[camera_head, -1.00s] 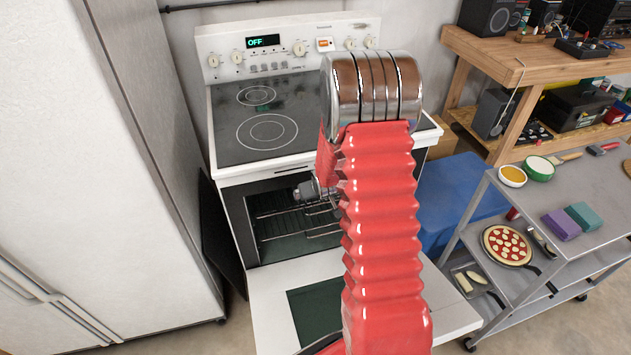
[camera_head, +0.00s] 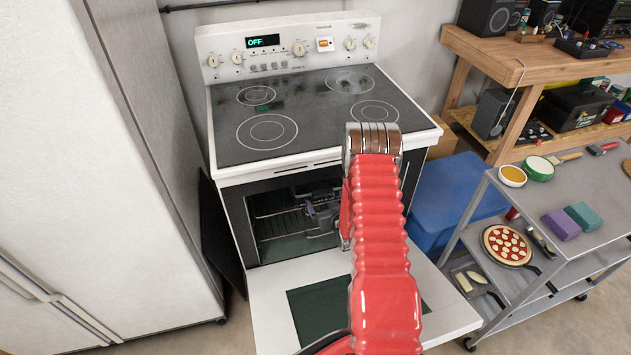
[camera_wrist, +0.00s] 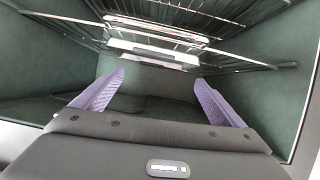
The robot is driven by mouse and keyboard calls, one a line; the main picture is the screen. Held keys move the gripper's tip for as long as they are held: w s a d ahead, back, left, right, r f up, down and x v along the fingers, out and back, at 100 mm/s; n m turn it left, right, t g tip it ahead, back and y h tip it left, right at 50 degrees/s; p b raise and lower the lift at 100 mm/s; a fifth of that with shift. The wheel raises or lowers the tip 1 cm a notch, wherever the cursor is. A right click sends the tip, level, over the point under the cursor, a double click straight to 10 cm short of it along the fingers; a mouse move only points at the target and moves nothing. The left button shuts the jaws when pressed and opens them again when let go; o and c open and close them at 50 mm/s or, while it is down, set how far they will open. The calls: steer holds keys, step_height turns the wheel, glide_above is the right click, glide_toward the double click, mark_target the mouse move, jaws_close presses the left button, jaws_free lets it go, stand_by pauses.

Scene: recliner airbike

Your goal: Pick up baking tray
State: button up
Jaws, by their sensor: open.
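No baking tray can be made out for certain. In the wrist view, a pale, shiny long-edged piece (camera_wrist: 155,52) lies across the wire rack (camera_wrist: 240,60) inside the oven; I cannot tell whether it is the tray or part of the oven. My gripper (camera_wrist: 160,78) is open, its two purple ridged fingers wide apart with nothing visible held between them. It points into the oven, with the rack ahead of it. In the head view, my wrist is inside the oven opening, and my red arm hides the right part of the cavity.
The oven door (camera_head: 268,310) is folded down flat in front of the stove (camera_head: 300,120). A tall white fridge (camera_head: 120,150) stands close on the left. A metal cart (camera_head: 590,200) with a pizza (camera_head: 507,245) stands on the right. A blue bin (camera_head: 455,195) is beside the stove.

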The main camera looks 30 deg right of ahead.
steer(key=s+f+m+t+h, duration=0.1)
steer(key=s+f+t, duration=0.3)
steer(key=s+f, duration=0.2)
steer(key=shift+s+h, duration=0.3)
steer(key=shift+s, duration=0.1)
glide_toward(324, 196)
steer(key=shift+x, duration=2)
steer(key=shift+d, duration=0.2)
steer(key=shift+x, duration=2.55)
steer(key=shift+a, duration=0.15)
steer(key=shift+c, duration=0.2)
steer(key=shift+r, duration=0.1)
steer(key=c, duration=1.2)
